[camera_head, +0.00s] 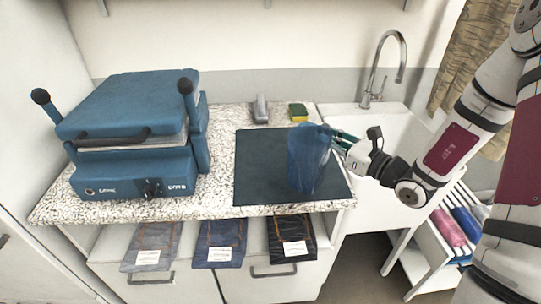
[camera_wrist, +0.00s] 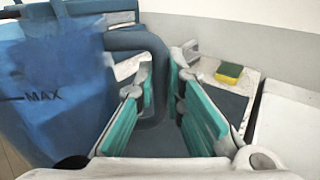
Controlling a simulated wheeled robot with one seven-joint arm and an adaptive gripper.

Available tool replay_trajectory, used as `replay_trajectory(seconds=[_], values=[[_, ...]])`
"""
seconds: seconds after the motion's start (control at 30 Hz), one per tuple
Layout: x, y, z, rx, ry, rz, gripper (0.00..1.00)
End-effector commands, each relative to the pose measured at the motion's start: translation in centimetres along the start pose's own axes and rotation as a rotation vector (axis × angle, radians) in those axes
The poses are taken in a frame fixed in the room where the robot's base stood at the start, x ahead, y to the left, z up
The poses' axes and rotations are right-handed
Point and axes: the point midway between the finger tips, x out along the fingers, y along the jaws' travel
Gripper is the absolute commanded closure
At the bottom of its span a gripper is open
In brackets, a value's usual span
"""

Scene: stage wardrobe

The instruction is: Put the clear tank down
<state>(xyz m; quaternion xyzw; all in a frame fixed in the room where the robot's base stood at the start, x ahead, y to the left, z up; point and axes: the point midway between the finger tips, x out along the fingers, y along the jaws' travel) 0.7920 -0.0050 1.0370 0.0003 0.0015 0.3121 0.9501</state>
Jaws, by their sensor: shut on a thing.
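The clear tank (camera_head: 307,165) is a see-through blue vessel, upright over the right part of the dark mat (camera_head: 262,170). I cannot tell whether its base touches the mat. My gripper (camera_head: 338,138) reaches in from the right and is shut on the tank's handle. In the wrist view, the teal fingers (camera_wrist: 163,88) stand on both sides of the dark blue handle (camera_wrist: 140,40). The tank's wall (camera_wrist: 55,110) with a MAX mark fills the left of that view.
A blue press (camera_head: 130,135) with black knobs stands left on the speckled counter (camera_head: 222,125). A grey object (camera_head: 260,108) and a yellow-green sponge (camera_head: 298,112) lie behind the mat. A white sink (camera_head: 375,125) with a tap (camera_head: 385,65) is at the right.

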Motion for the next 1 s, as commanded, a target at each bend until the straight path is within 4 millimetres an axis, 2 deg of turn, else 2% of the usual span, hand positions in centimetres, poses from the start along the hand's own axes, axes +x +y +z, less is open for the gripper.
replay_trajectory(seconds=[0.17,0.6,0.73,1.0], values=[[2.3,-1.1,-0.2,-0.003,-0.003,0.003,1.0],[11.4,-5.9,-1.2,-0.002,-0.002,0.002,1.0],[12.9,-6.7,-1.3,-0.001,-0.002,0.001,1.0],[14.2,-7.5,-1.7,0.002,-0.001,0.0,1.0]])
